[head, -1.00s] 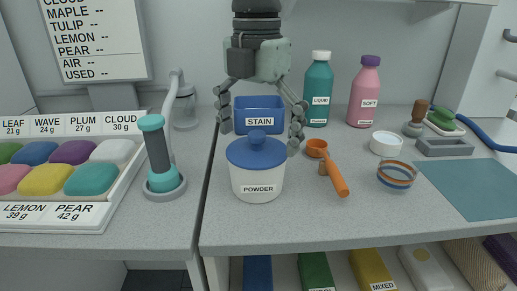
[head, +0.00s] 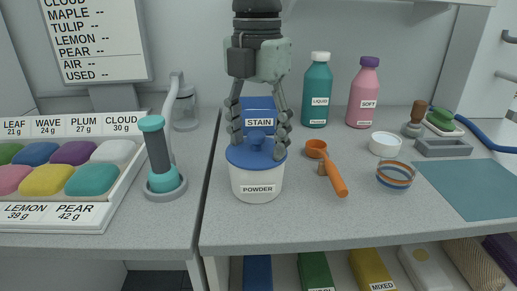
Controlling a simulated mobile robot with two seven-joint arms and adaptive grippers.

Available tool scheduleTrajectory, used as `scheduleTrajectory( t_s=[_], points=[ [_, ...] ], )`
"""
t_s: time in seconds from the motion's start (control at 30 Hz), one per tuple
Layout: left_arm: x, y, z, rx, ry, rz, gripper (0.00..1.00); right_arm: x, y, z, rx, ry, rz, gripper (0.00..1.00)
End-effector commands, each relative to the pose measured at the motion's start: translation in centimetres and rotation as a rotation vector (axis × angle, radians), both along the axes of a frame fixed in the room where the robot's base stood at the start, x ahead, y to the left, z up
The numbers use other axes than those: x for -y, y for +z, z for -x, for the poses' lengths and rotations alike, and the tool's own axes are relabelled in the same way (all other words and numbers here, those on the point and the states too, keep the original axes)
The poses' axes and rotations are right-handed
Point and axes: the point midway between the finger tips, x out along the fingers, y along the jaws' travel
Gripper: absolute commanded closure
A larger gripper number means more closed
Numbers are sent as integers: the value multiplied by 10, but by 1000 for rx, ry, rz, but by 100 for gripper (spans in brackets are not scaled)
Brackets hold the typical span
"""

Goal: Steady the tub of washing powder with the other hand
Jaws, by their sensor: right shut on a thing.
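The tub of washing powder (head: 257,184), white with a blue knobbed lid and a POWDER label, stands upright on the grey worktop near its front edge. My right gripper (head: 259,152) comes down from above with its fingers pointing down. Its fingertips are at the two sides of the blue lid, shut on the tub; the exact contact points are hard to make out. My left gripper is not in view.
A blue STAIN box (head: 259,108) stands right behind the tub, partly hidden by my fingers. Teal (head: 317,90) and pink (head: 364,95) bottles stand behind. A gap separates the left counter.

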Motion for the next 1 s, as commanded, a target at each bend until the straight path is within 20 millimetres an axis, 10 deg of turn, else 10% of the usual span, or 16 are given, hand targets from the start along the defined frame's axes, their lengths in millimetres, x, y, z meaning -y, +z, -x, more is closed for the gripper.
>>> scheduleTrajectory(
  t_s=[0.23,0.7,1.0],
  points=[
    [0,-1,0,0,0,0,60,0,-8,1,-9,2,4,15],
    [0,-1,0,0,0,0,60,-1,0,0,-4,1,2,14],
    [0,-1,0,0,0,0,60,-1,55,0,-1,-1,-1,14]
  ],
)
